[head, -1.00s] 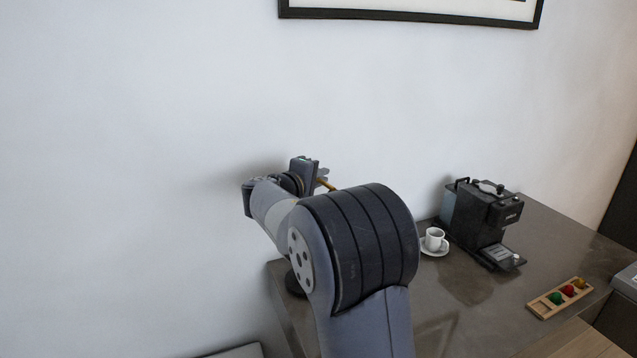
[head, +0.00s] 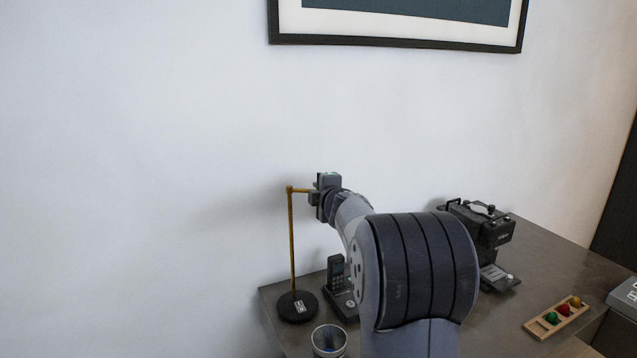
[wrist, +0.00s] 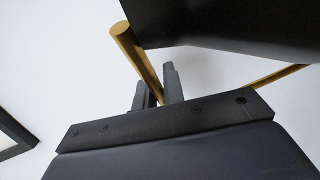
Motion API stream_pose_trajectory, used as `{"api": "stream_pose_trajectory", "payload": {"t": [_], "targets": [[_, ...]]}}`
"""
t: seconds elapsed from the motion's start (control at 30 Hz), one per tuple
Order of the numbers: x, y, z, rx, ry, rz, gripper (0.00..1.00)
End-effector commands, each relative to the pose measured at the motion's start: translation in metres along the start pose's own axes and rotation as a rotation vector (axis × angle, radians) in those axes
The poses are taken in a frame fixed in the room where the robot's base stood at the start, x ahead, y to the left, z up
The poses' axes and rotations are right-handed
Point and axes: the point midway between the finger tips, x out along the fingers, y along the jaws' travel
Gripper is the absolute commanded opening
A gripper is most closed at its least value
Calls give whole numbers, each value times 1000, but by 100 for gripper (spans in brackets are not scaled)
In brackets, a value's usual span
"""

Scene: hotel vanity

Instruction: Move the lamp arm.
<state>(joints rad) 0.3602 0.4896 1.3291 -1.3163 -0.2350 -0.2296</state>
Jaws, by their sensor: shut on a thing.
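The lamp has a thin brass post (head: 291,240) standing on a round black base (head: 285,305) at the left end of the counter. Its short brass arm (head: 300,190) runs right from the top of the post into my gripper (head: 315,192). In the wrist view the brass rod (wrist: 133,56) passes between the fingers of my gripper (wrist: 160,85), which is shut on it. A dark panel (wrist: 220,20), perhaps the lampshade, fills the upper right there. In the head view my gripper hides the far part of the lamp arm.
A cordless phone (head: 336,275) stands right of the lamp base, and a cup-like container (head: 329,341) sits in front. A coffee machine (head: 485,235) and a wooden tray with coloured balls (head: 556,317) are farther right. A framed picture (head: 400,40) hangs above on the wall.

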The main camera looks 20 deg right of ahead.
Motion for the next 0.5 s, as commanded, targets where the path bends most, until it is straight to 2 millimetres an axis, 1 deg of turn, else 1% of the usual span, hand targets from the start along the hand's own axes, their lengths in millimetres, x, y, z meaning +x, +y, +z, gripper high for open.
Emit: {"api": "stream_pose_trajectory", "payload": {"t": [0.03, 0.07, 0.5], "targets": [[2, 7, 2, -4, 30, -8, 0], [4, 8, 3, -8, 52, -9, 0], [26, 12, 0, -64, 352, -27, 0]]}}
